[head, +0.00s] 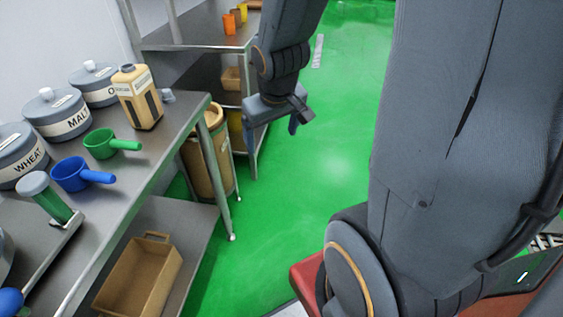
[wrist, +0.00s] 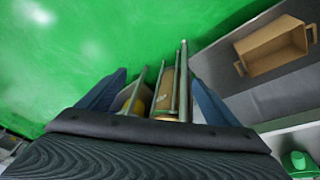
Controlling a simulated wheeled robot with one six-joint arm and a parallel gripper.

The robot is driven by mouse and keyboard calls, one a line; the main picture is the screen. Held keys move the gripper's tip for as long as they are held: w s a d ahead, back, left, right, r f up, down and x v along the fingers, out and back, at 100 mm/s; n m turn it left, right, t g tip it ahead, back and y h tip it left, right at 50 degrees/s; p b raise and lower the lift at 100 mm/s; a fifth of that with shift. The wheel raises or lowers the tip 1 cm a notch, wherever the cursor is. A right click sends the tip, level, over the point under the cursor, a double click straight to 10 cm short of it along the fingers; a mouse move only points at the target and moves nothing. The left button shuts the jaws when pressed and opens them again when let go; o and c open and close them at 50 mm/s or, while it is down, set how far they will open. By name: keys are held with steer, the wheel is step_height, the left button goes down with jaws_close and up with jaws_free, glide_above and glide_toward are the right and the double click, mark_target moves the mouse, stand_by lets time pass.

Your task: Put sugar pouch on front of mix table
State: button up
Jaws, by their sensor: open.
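I cannot make out a sugar pouch in either view. A steel table (head: 158,165) stands at the left of the head view; I cannot tell whether it is the mix table. My gripper (head: 272,120) hangs in the air right of this table's far end, above the green floor. It is open with nothing between its fingers. In the wrist view my gripper (wrist: 157,92) shows its two blue fingers spread apart.
On the table are labelled canisters (head: 57,112), a tan jug (head: 138,98), a green scoop (head: 101,143) and a blue scoop (head: 72,175). An open brown box (head: 139,277) sits on its lower shelf. A tan bin (head: 205,160) stands beyond.

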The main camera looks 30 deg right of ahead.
steer(key=s+a+r+m+g+y, duration=0.1)
steer(key=s+a+g, duration=0.2)
steer(key=s, duration=0.8)
steer(key=shift+m+g, duration=0.3)
steer(key=shift+g, duration=0.1)
steer(key=shift+a, duration=0.15)
steer(key=a+r+p, duration=0.1)
steer(key=a+n+p, duration=0.1)
steer(key=shift+a+r+p, duration=0.35)
steer(key=shift+r, duration=0.05)
steer(key=shift+a+f, duration=0.1)
steer(key=shift+a, duration=0.05)
steer(key=shift+c, duration=0.3)
